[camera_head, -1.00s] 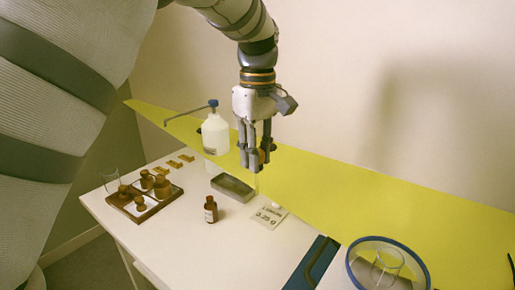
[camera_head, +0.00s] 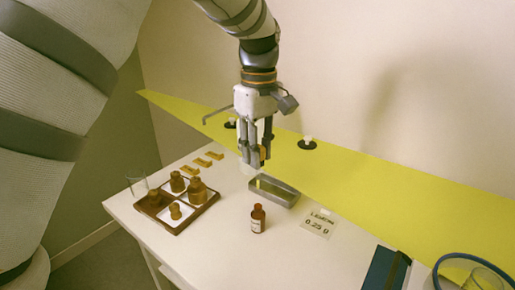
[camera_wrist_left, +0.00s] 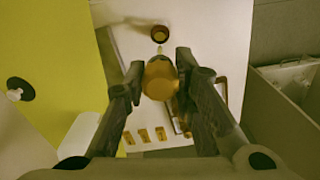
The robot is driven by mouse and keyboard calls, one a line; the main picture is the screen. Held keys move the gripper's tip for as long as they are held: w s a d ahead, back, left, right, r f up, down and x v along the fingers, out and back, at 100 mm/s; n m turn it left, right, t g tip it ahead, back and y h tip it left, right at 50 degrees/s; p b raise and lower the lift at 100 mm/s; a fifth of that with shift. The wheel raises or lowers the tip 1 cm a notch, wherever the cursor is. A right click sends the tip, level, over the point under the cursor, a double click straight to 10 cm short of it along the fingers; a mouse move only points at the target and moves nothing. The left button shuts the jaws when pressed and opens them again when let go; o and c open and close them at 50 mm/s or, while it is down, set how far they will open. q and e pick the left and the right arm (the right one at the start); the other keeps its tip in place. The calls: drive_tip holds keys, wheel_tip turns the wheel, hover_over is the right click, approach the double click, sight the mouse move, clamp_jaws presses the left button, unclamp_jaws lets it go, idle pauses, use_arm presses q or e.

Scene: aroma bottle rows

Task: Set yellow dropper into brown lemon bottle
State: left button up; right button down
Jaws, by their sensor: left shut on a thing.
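My left gripper (camera_head: 257,160) is shut on the yellow dropper (camera_wrist_left: 160,80), holding its rounded orange-yellow bulb between the fingers. In the head view, the dropper is mostly hidden by the fingers and hangs above the table, behind the brown bottle. The brown lemon bottle (camera_head: 258,220) stands upright on the white table, with a pale label on its front. In the left wrist view, a round brown opening (camera_wrist_left: 160,34), likely this bottle, lies just past the dropper's pale tip; I cannot tell the height gap. My right gripper is not in view.
A grey tray (camera_head: 288,198) lies behind the bottle, and a card reading LEMON 0.25 g (camera_head: 319,225) lies to its right. A brown tray (camera_head: 212,198) with several brown vessels sits left. A white bottle (camera_head: 244,172) is partly hidden behind my gripper.

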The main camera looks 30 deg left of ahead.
use_arm(q)
drive_tip(key=shift+f, duration=2)
drive_tip(key=shift+f, duration=0.25)
drive_tip(key=shift+f, duration=2.2)
drive_tip(key=shift+f, duration=0.1)
drive_tip(key=shift+f, duration=1.3)
drive_tip(key=o, duration=0.7)
